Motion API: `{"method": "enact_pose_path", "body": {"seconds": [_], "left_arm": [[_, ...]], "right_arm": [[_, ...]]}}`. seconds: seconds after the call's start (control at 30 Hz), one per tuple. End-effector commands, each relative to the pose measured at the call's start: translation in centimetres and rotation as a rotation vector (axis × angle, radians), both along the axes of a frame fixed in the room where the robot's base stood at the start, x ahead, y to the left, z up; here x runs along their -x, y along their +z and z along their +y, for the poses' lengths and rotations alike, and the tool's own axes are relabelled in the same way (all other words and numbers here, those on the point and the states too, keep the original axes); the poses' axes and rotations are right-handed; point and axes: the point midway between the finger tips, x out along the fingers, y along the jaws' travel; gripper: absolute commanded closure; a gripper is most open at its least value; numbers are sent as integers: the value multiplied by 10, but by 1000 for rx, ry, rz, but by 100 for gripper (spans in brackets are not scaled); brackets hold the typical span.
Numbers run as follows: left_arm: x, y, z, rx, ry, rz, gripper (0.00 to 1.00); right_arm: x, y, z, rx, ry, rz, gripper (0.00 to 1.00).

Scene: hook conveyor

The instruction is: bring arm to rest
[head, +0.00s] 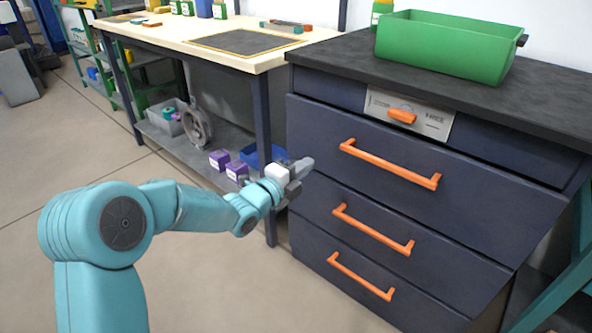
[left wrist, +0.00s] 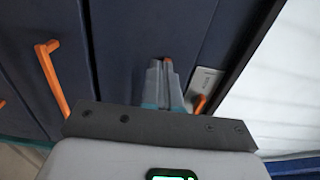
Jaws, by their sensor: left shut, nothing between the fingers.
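My left arm reaches in from the left in the head view, teal with a white wrist. My left gripper (head: 304,167) is shut and empty, in front of the dark blue drawer cabinet (head: 323,140), left of the top orange handle (head: 390,164). In the left wrist view the closed fingers (left wrist: 163,66) point toward the dark drawer fronts, with an orange handle (left wrist: 52,78) to their left and a grey label plate (left wrist: 203,82) to their right. I cannot tell whether the fingertips touch the cabinet. My right gripper is in neither view.
A green bin (head: 450,47) stands on the cabinet's black top. A wooden workbench (head: 160,36) with a lower shelf stands to the left; purple boxes (head: 236,170) and a grey wheel-like part (head: 196,127) sit on that shelf.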

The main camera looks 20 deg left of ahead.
Motion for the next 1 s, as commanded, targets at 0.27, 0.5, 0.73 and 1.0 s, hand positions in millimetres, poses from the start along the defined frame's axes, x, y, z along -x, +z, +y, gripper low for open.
{"method": "enact_pose_path", "body": {"seconds": [0.27,0.5,0.73,1.0], "left_arm": [[23,0,8,0,0,-1,100],[28,-51,-12,25,-34,97,100],[97,-215,-57,308,37,620,100],[256,-344,-90,876,522,1360,100]], "right_arm": [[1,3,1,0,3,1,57],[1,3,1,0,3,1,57],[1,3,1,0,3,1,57],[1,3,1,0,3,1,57]]}}
